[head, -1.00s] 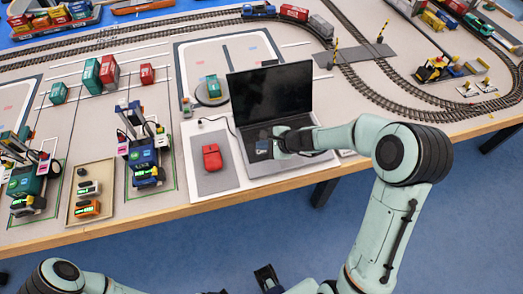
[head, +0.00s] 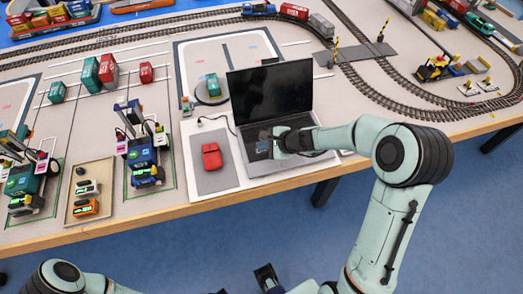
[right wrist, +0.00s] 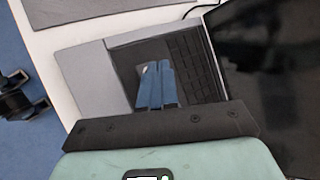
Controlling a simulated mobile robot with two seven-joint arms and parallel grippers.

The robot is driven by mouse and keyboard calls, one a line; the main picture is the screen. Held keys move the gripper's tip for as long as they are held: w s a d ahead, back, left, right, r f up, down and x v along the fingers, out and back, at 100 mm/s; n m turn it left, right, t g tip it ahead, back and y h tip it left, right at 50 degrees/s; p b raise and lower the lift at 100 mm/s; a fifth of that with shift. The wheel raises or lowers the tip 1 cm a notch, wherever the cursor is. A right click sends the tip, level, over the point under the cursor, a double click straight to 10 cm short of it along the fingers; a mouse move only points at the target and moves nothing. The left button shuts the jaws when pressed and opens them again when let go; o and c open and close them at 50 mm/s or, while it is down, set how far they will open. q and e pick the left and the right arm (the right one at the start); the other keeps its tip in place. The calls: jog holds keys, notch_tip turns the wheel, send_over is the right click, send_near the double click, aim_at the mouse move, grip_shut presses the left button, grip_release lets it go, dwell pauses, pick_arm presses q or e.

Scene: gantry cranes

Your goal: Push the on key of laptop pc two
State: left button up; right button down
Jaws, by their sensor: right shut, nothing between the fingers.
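The laptop (head: 272,88) stands open near the table's front edge, its screen dark. My right gripper (head: 262,147) is over the left part of its keyboard deck. In the right wrist view, the blue fingers (right wrist: 154,68) are together and empty, with their tips over a dark part of the deck beside the keys (right wrist: 196,62). I cannot tell whether they touch it. The on key cannot be made out. Dark parts at the bottom edge of the head view may belong to my left gripper; its fingers are not clear.
Model cranes (head: 141,150) and a tray (head: 78,213) stand further left. Railway track (head: 385,90) curves behind and to the right. The wooden table edge (head: 150,216) is in front.

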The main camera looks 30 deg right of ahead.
aim_at(263, 152)
pick_arm(q)
jog(key=shift+s+f+b, duration=0.2)
jog(key=shift+f+b, duration=0.3)
jog(key=shift+f, duration=0.15)
pick_arm(e)
jog(key=shift+f, duration=0.5)
pick_arm(q)
jog(key=shift+r, duration=0.1)
pick_arm(e)
jog(key=shift+r, duration=0.1)
pick_arm(q)
jog(key=shift+w+r+p, duration=0.2)
jog(key=shift+r+p, duration=0.45)
jog(key=shift+p, duration=0.1)
pick_arm(e)
jog(key=shift+r, duration=0.8)
notch_tip(263, 152, up, 3)
jog(key=shift+r+p, duration=0.1)
jog(key=shift+p, duration=1.15)
pick_arm(q)
jog(key=r, duration=0.1)
jog(key=w+r+p, duration=0.1)
jog(key=r, duration=0.1)
jog(key=w+r+p, duration=0.1)
jog(key=r, duration=0.1)
pick_arm(e)
notch_tip(263, 152, up, 3)
jog(key=shift+f, duration=0.15)
